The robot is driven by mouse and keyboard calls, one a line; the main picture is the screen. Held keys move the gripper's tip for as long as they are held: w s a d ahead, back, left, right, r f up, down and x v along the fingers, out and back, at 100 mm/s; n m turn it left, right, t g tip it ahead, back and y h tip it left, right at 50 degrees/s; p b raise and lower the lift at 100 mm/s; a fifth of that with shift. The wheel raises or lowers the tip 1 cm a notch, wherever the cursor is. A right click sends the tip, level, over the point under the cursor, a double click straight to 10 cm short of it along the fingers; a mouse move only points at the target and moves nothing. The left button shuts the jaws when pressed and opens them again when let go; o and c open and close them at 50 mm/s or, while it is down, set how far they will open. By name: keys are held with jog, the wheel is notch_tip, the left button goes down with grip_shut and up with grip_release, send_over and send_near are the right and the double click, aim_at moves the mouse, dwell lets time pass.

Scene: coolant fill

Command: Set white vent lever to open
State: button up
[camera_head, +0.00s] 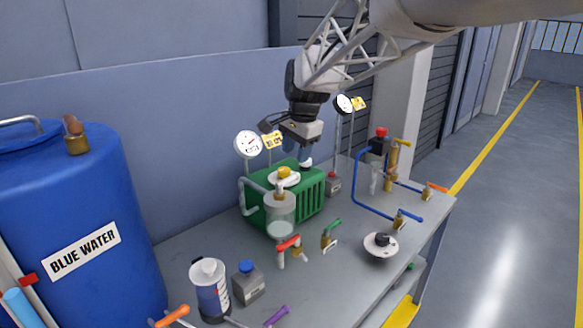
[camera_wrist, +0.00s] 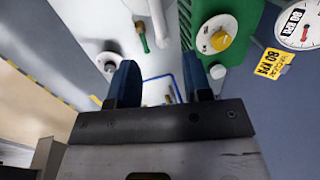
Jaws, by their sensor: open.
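My gripper (camera_head: 300,148) hangs over the back end of the green machine (camera_head: 312,200), its fingers pointing down. In the wrist view its two blue fingers (camera_wrist: 160,78) are apart with nothing held between them. A small white piece (camera_head: 305,163) shows just under the fingers at the machine's back top edge. In the wrist view a small white rounded piece (camera_wrist: 218,72) shows close beside the right finger. It may be the white vent lever, but its shape is mostly hidden and I cannot tell its setting.
A yellow cap (camera_wrist: 220,40) sits on the green machine. White gauges (camera_head: 248,144) stand behind it. A red-capped bottle (camera_head: 333,185) is close to its right. Blue piping (camera_head: 358,190) and several coloured valve levers occupy the grey table (camera_head: 205,240). A blue water drum (camera_head: 70,210) stands left.

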aim_at(291, 176)
dwell(0.4)
jog(key=shift+w+a+f, duration=0.2)
jog(key=shift+f, duration=1.1)
jog(key=shift+w+a+f, duration=0.15)
jog(key=shift+f, duration=1.1)
jog(key=shift+w+a+f, duration=0.2)
jog(key=shift+f, duration=1.1)
grip_shut()
